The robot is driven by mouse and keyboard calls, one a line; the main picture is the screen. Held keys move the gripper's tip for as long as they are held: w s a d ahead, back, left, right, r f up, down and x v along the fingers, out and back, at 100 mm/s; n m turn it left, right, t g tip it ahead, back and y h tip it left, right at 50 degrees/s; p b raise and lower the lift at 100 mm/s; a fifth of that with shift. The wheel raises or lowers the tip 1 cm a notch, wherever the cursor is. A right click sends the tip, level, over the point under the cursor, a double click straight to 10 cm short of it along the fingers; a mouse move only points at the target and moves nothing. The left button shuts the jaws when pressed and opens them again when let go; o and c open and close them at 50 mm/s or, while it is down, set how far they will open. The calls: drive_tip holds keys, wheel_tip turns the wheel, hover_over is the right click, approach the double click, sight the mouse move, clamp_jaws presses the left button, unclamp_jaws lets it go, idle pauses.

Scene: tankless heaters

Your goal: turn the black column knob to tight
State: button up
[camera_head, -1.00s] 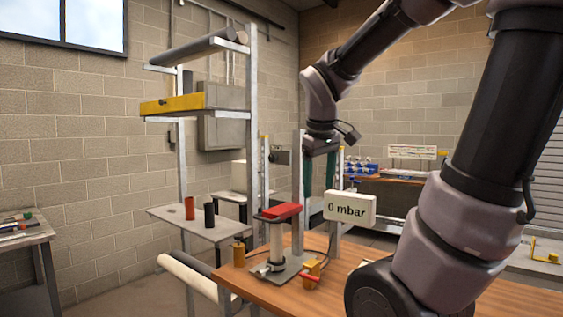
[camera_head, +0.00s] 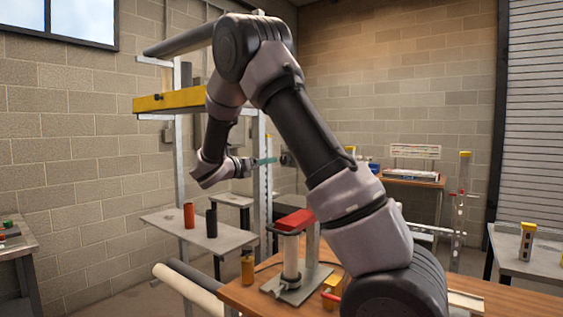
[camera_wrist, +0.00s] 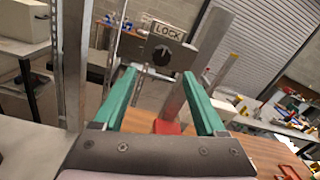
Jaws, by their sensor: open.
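The black column knob (camera_wrist: 161,55) shows in the wrist view, round with a pale pointer mark. The exact gap is hard to tell.
Below stands a press with a red block (camera_head: 295,221) on a wooden table (camera_head: 245,290). A metal upright (camera_wrist: 75,60) is close on the left of the wrist view. A shelf with a red cylinder (camera_head: 189,215) and a black cylinder (camera_head: 211,220) lies below the arm.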

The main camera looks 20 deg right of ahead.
drive_tip(key=x, duration=0.9)
drive_tip(key=shift+d, duration=0.4)
drive_tip(key=shift+w, duration=0.15)
clamp_jaws()
